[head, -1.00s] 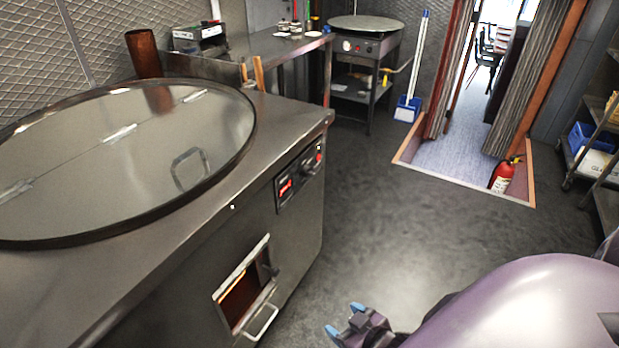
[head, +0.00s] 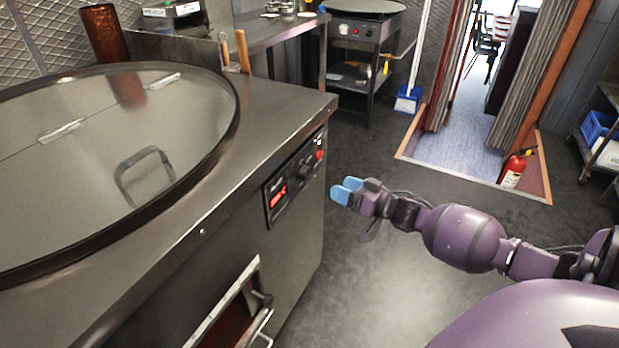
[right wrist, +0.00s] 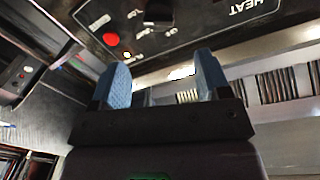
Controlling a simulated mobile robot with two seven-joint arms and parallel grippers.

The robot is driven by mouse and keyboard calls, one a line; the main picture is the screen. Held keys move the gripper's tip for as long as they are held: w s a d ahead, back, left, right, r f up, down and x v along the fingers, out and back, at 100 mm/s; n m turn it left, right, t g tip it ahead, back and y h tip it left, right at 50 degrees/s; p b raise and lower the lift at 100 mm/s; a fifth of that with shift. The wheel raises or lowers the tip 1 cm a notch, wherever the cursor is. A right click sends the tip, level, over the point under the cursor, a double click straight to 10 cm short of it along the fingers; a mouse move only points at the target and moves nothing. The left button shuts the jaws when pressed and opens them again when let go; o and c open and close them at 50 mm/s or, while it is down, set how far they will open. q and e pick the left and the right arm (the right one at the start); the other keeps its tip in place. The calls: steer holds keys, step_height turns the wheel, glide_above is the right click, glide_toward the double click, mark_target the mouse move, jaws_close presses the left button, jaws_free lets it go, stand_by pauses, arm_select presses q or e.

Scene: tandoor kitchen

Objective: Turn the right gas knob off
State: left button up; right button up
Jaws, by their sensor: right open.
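A control panel (head: 290,187) is on the front of the steel tandoor counter. It carries a dark knob (head: 305,170) between a red-lit switch (head: 278,197) and a red lamp (head: 319,155). In the right wrist view the knob (right wrist: 160,11) is partly cut off at the top, beside the red lamp (right wrist: 111,39) and HEAT lettering. My right gripper (head: 346,189) is open and empty, just right of the panel and apart from it. Its blue fingertips (right wrist: 162,65) point towards the panel's lower edge. The knob's exact setting is not clear. My left gripper is out of view.
A large round lid (head: 90,150) with a handle covers the counter top. A hatch with a handle (head: 262,325) stands out below the panel. A griddle stove (head: 365,30) is at the back. The floor (head: 385,265) by the arm is clear.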

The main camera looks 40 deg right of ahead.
mark_target(312, 176)
steer(key=x, duration=0.3)
steer(key=b+x, duration=0.1)
steer(key=x, duration=0.1)
steer(key=b+x, duration=0.1)
steer(key=x, duration=0.2)
steer(key=shift+w+a+f, duration=0.15)
steer(key=shift+w+f, duration=0.15)
steer(key=shift+w+a+r, duration=0.15)
steer(key=shift+w+a, duration=0.05)
steer(key=shift+w, duration=0.4)
steer(key=c, duration=0.9)
